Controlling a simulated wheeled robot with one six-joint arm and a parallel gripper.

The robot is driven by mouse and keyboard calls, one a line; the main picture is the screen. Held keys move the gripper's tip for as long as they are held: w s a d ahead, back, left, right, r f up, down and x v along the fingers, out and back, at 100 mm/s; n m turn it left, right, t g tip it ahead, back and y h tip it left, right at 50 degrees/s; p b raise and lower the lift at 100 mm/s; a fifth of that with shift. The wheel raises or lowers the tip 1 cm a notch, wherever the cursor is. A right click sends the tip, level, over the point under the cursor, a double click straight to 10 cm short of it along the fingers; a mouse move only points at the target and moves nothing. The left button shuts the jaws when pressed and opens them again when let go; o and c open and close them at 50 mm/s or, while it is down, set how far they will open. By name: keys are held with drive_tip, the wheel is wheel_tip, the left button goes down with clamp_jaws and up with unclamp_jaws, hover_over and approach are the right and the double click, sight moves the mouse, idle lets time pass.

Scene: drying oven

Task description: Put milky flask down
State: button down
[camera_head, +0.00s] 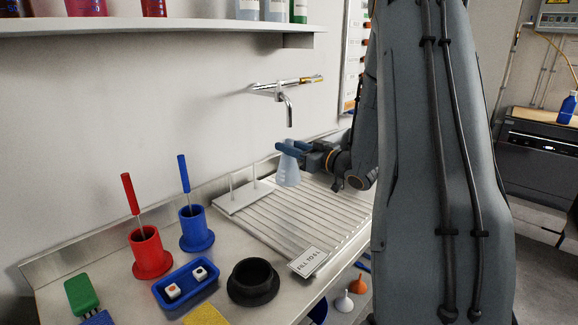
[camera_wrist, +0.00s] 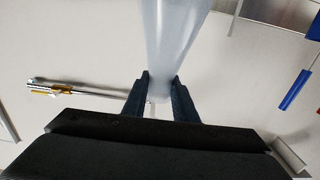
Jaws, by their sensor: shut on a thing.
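The milky flask (camera_head: 288,174) is a pale, translucent cone-shaped flask, upright in the head view over the far part of the ribbed drainboard (camera_head: 335,207). I cannot tell whether its base touches the board. My gripper (camera_head: 288,149) is shut on its neck from the right. In the wrist view the flask (camera_wrist: 171,35) rises between the two dark fingers of my gripper (camera_wrist: 160,95), wide part toward the top of the picture.
A white peg stand (camera_head: 240,198) is left of the flask; a tap (camera_head: 288,105) hangs above. Red (camera_head: 150,254) and blue (camera_head: 196,230) brush holders, a blue tray (camera_head: 186,295) and a black ring (camera_head: 253,283) stand nearer left. The drainboard's near part is clear, except a sign (camera_head: 307,262).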

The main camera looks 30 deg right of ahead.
sight(296, 170)
drive_tip(key=f, duration=0.6)
drive_tip(key=shift+s+d+p, duration=0.1)
drive_tip(key=shift+s+p, duration=0.1)
drive_tip(key=shift+p, duration=0.1)
drive_tip(key=shift+w+f, duration=0.2)
drive_tip(key=shift+f, duration=0.35)
drive_tip(key=shift+f, duration=0.1)
drive_tip(key=c, duration=1.4)
unclamp_jaws()
drive_tip(key=shift+c, duration=0.2)
